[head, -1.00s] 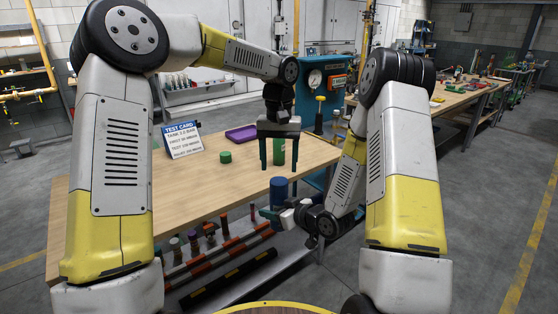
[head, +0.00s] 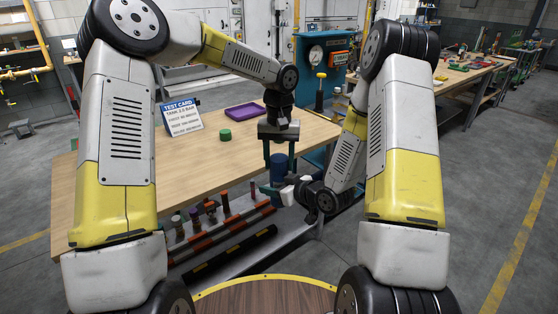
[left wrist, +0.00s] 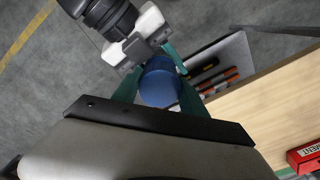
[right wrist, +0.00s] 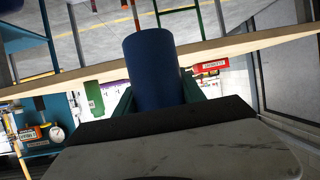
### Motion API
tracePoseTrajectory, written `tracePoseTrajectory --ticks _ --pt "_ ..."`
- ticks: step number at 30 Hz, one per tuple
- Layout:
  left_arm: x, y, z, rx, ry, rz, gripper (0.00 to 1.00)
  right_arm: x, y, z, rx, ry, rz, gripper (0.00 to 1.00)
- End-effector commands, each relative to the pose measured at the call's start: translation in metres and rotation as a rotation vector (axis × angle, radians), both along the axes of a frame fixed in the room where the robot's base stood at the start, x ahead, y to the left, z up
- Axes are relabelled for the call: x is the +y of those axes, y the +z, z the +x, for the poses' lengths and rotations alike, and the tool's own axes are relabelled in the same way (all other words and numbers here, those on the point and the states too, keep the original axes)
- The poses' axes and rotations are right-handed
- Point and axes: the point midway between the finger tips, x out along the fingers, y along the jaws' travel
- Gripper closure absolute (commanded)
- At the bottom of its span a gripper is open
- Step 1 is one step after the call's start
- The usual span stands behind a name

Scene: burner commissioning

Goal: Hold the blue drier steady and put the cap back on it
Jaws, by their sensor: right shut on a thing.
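The blue drier (head: 278,168) is upright beyond the table's front edge, with my right gripper (head: 278,188) shut on it from the right. The drier also fills the middle of the right wrist view (right wrist: 155,70). My left gripper (head: 279,164) points down over the drier, its fingers apart on either side of the top. In the left wrist view the drier's round blue top (left wrist: 160,82) lies between those fingers. A short green cylinder (head: 225,135) stands on the table; I cannot tell whether it is the cap.
The wooden table (head: 130,185) carries a test card (head: 183,115) and a purple tray (head: 246,112). Below its front edge is a shelf with several small coloured parts and striped bars (head: 225,246). A teal panel with a gauge (head: 317,55) stands behind. Floor is clear at right.

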Motion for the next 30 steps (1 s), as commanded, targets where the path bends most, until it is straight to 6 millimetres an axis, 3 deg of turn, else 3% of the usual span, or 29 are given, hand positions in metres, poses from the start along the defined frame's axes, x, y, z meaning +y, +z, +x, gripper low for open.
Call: tracePoseTrajectory --ticks 1,7,13,23,27,28,30 --pt "0.0 0.0002 0.0 0.0 0.0 0.0 0.62 0.0002 0.0008 0.0004 -0.002 0.0 0.001 1.0" --pt "0.0 0.0003 0.0001 0.0 0.0 0.0 1.0 0.0002 0.0008 0.0004 -0.002 0.0 0.001 1.0" --pt "0.0 0.0004 0.0001 -0.001 -0.117 0.0 1.0 0.0002 0.0008 0.0004 -0.002 0.0 0.001 1.0" --pt "0.0 0.0001 0.0002 -0.001 -0.714 0.0 1.0 0.0002 0.0006 0.0003 -0.002 0.0 0.001 1.0" --pt "0.0001 0.0001 0.0002 -0.001 -0.711 0.0 1.0 0.0001 0.0006 0.0003 -0.002 0.0 0.001 1.0" --pt "0.0001 0.0001 0.0002 -0.001 -0.711 0.0 0.51 0.0001 0.0006 0.0003 -0.002 0.0 0.001 1.0" --pt "0.0001 0.0001 0.0002 -0.001 -0.71 0.0 0.37 0.0001 0.0006 0.0002 -0.002 0.0 0.001 1.0"
